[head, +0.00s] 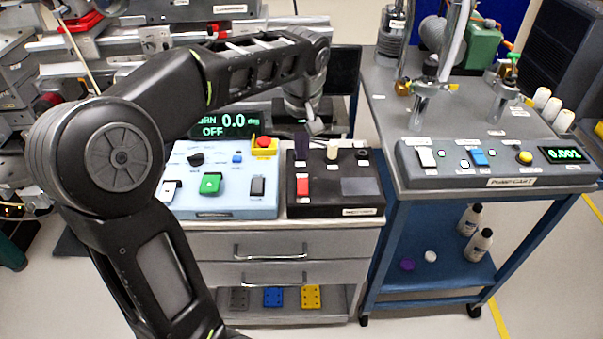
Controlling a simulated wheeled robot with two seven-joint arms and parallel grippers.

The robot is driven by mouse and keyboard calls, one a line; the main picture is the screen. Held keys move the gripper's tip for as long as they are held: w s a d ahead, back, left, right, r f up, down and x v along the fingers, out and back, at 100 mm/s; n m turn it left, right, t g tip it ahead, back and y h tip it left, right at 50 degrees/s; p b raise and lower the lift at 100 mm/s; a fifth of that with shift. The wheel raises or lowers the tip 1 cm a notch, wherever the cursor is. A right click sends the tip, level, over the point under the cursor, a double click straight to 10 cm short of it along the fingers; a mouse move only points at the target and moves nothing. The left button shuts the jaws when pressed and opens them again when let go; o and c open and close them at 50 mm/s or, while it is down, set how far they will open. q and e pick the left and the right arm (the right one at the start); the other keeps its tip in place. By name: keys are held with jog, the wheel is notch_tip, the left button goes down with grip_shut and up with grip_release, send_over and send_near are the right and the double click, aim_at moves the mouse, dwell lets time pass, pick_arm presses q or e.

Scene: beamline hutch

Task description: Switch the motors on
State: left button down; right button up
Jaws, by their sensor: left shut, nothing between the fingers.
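A light-blue control box (235,212) stands on the left of the drawer cabinet top. It carries a green rocker switch (210,184), a white switch (170,190), a grey switch (257,187), a black knob (195,160), a blue button (237,159) and a red mushroom button (264,143) on a yellow base. Its labels are too small to read, so I cannot tell which switch is for the motors. My left gripper (314,128) is shut and empty, above the back of the black box, apart from the switches. My right gripper is not in view.
A black box (334,202) with a red switch (303,186) and a white knob (333,150) adjoins on the right. Further right, a pump cart (410,110) carries a grey panel (500,172) and glassware. My left arm covers much of the left side.

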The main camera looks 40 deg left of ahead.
aim_at(301, 181)
pick_arm(q)
jog(key=x, duration=1)
